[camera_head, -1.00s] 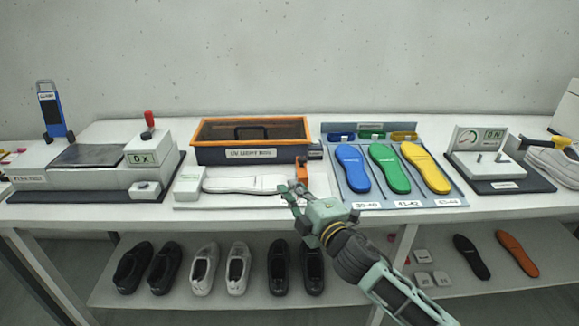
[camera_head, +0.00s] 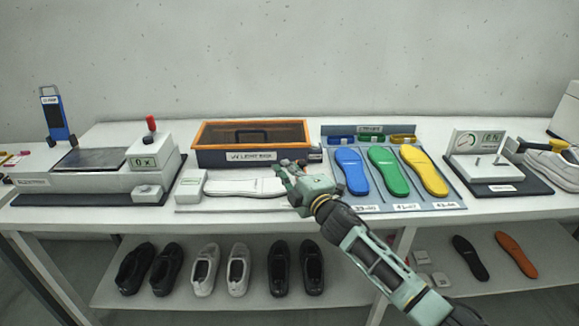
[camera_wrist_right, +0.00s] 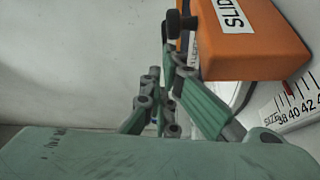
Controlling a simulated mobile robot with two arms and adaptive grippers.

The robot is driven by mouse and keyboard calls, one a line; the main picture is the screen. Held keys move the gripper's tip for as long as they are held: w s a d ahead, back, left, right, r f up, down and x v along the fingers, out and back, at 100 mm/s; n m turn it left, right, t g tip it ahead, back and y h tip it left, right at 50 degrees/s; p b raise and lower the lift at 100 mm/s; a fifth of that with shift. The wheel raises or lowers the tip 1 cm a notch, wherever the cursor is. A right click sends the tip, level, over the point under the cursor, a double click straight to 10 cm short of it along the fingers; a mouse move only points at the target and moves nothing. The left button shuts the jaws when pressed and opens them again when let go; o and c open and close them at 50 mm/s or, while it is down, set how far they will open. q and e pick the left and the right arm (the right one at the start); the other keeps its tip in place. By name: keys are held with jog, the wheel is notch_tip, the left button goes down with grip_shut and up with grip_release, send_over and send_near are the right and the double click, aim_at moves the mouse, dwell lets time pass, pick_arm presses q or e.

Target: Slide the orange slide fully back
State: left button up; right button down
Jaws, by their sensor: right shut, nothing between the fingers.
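The orange slide (camera_wrist_right: 252,38) is a block with a white label reading "SLID", large at the upper right of the wrist view. It rides on a white foot-size gauge (camera_head: 192,188), whose size scale (camera_wrist_right: 292,103) shows at the right of the wrist view. In the head view my right gripper (camera_head: 281,170) is over the gauge's right end and hides nearly all of the slide. My right gripper (camera_wrist_right: 172,45) is shut and empty, its fingertips close by the slide's left side. I cannot tell if they touch it. My left gripper is out of view.
A UV light box (camera_head: 250,157) with an orange rim stands right behind the gauge. A blue tray (camera_head: 357,200) with blue, green and yellow insoles lies to its right. A press machine (camera_head: 95,178) stands to its left.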

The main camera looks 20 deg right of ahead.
jog(key=shift+d+f, duration=0.1)
jog(key=shift+d, duration=0.05)
jog(key=s+d, duration=0.2)
jog(key=d, duration=0.4)
jog(key=shift+d+p, duration=0.3)
jog(key=shift+p, duration=0.15)
